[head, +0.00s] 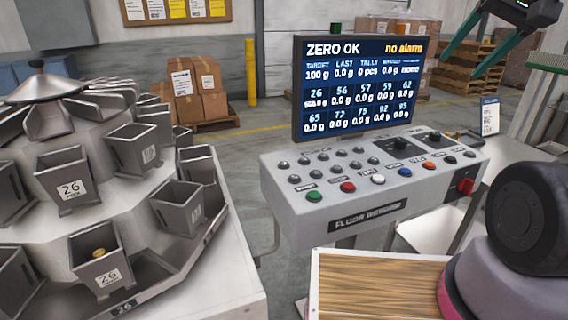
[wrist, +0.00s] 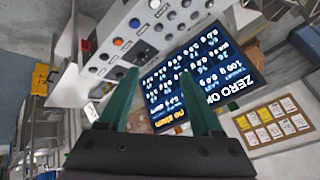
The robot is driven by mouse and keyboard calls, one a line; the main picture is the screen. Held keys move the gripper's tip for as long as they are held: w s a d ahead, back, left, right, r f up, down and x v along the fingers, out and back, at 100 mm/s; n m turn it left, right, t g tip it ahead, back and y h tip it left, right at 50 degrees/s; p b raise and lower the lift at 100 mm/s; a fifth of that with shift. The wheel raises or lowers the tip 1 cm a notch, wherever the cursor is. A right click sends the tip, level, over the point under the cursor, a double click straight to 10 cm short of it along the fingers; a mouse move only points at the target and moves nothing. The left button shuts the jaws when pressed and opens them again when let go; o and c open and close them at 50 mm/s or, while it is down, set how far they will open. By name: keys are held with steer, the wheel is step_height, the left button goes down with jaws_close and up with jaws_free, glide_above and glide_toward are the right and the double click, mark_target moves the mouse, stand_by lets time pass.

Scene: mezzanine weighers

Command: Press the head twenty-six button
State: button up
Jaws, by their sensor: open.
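The console (head: 285,210) has a grid of small round metal buttons (head: 323,156) on its sloped top. Their labels are too small to read, so I cannot tell which one is for head twenty-six. The screen (head: 360,85) behind it reads "ZERO OK" and "no alarm"; its first cell is 26, with an unclear value. My gripper (head: 462,65) is up at the top right, apart from the console and to the right of the screen. In the wrist view my gripper (wrist: 160,75) is open, with nothing between its teal fingers; the console (wrist: 113,45) and screen (wrist: 205,70) lie beyond.
Coloured buttons, including a green one (head: 313,196) and a red one (head: 348,187), line the console's front edge. Two black knobs sit at its back right. The weigher's buckets (head: 62,180) fill the left, some marked 26; one holds a golden piece (head: 99,252).

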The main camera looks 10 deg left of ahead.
jaws_close()
stand_by(1.5)
